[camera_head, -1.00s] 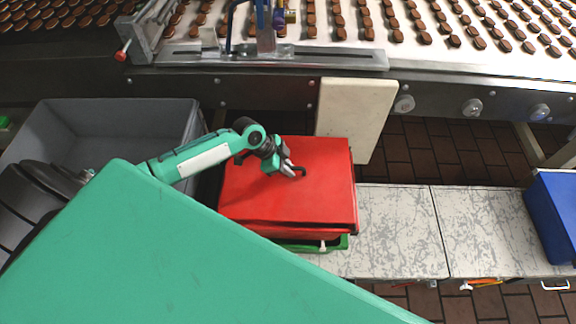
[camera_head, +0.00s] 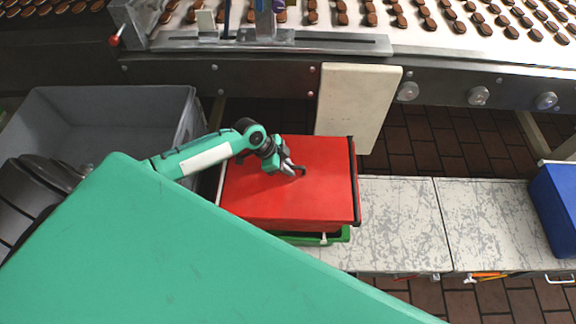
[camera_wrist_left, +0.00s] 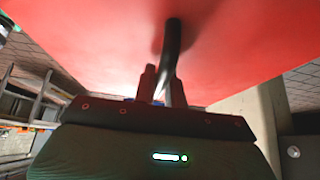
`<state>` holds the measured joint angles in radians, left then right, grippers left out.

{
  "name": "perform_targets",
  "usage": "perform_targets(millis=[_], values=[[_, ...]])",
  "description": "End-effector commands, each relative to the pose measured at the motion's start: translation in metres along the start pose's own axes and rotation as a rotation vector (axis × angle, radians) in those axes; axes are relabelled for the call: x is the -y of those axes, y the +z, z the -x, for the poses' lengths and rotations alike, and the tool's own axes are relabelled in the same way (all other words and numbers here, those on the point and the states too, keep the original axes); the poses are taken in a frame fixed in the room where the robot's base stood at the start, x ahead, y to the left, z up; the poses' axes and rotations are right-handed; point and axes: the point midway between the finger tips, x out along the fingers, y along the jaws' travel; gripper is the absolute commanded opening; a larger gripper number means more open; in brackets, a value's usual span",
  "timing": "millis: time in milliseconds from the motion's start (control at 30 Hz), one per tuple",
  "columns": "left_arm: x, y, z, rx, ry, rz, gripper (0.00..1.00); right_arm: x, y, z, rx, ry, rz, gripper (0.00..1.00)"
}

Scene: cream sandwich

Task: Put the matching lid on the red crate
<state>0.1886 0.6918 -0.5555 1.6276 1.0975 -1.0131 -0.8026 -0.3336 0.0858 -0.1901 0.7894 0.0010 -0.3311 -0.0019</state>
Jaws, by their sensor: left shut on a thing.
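A flat red lid (camera_head: 310,195) lies over the place of the red crate, which it almost wholly hides. A black bar (camera_head: 356,190) shows along the right edge, and a pale strip (camera_head: 220,186) shows at the left. My left gripper (camera_head: 297,171) is shut on the lid's black handle (camera_head: 302,170). In the left wrist view the handle (camera_wrist_left: 172,50) stands between the fingers (camera_wrist_left: 160,86), with the red lid (camera_wrist_left: 90,35) filling the top. I cannot tell whether the lid touches the crate's rim. My right gripper is not in view.
A green crate (camera_head: 335,238) shows beneath the red one. A grey bin (camera_head: 110,105) stands at left, a blue crate (camera_head: 558,205) at right. A beige board (camera_head: 355,105) stands behind. The pale worktop (camera_head: 395,220) is clear. A conveyor with biscuits (camera_head: 440,18) runs along the back.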

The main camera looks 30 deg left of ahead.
Motion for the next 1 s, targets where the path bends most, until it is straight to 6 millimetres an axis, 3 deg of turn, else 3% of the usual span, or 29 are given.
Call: perform_targets(millis=[467,500,633,1000], values=[[0.0004,-0.0008,0.0005,-0.001,-0.001,0.0,0.0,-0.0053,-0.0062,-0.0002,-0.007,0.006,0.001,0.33],[0.0004,-0.0008,0.0005,-0.001,-0.001,0.0,0.14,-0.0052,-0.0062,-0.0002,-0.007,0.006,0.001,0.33],[0.0003,-0.0006,0.0005,-0.001,-0.001,0.0,0.38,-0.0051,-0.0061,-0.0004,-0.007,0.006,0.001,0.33],[0.0003,0.001,0.0048,0.001,-0.001,0.0,0.38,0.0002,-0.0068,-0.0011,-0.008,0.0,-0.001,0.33]])
